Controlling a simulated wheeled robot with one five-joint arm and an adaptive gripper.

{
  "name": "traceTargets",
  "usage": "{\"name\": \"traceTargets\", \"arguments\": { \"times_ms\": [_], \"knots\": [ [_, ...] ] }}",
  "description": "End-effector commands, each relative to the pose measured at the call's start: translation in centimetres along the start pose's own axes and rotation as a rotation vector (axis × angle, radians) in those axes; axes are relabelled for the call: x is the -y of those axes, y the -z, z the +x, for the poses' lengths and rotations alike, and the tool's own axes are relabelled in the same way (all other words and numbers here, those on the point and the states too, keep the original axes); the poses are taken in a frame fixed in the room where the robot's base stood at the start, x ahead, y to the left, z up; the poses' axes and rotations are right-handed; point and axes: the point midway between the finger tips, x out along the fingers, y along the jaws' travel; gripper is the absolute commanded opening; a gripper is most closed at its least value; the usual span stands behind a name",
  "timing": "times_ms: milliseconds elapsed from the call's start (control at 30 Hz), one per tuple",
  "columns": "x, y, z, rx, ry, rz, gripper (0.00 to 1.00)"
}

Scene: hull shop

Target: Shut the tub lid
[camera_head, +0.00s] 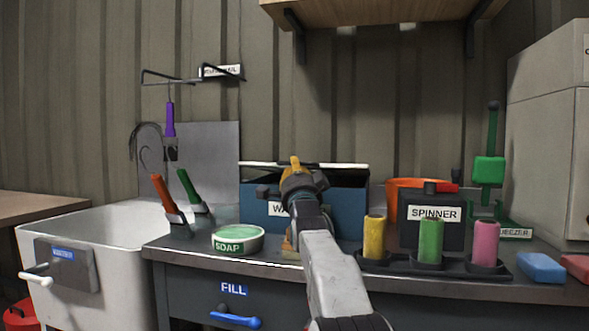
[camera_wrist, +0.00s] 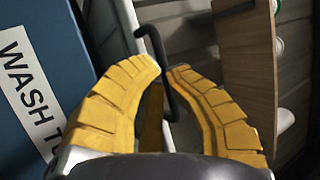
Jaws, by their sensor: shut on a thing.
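The wash tub (camera_head: 345,205) is a blue box at the back of the counter, and its label shows in the wrist view (camera_wrist: 25,80). Its lid shows as a thin white and dark edge (camera_head: 345,166) above the tub, with a dark gap under it at the right. In the wrist view the lid's pale edge (camera_wrist: 130,20) stands beside a black bent bar handle (camera_wrist: 158,50). My gripper (camera_head: 295,163), with yellow fingers (camera_wrist: 165,72), is shut on this handle. My gripper and arm hide the tub's middle and part of its label.
A soap dish (camera_head: 238,240) stands left of the tub. Yellow, green and pink rolls (camera_head: 431,240) stand in a black tray at right, before the spinner (camera_head: 440,235). A white sink (camera_head: 120,225) is at left. A wooden shelf (camera_head: 380,12) hangs above.

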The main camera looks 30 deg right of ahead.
Motion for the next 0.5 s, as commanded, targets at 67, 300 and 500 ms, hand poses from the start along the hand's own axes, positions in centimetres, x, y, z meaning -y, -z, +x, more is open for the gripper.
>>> {"name": "traceTargets", "arguments": {
  "times_ms": [67,300,500],
  "knots": [
    [-2.06,0.16,-0.25,-0.002,-0.029,-0.004,0.00],
    [-2.43,0.16,-0.40,-0.003,-0.029,-0.005,0.00],
    [-2.42,0.16,-0.39,-0.003,-0.029,-0.005,0.00]
  ]
}}
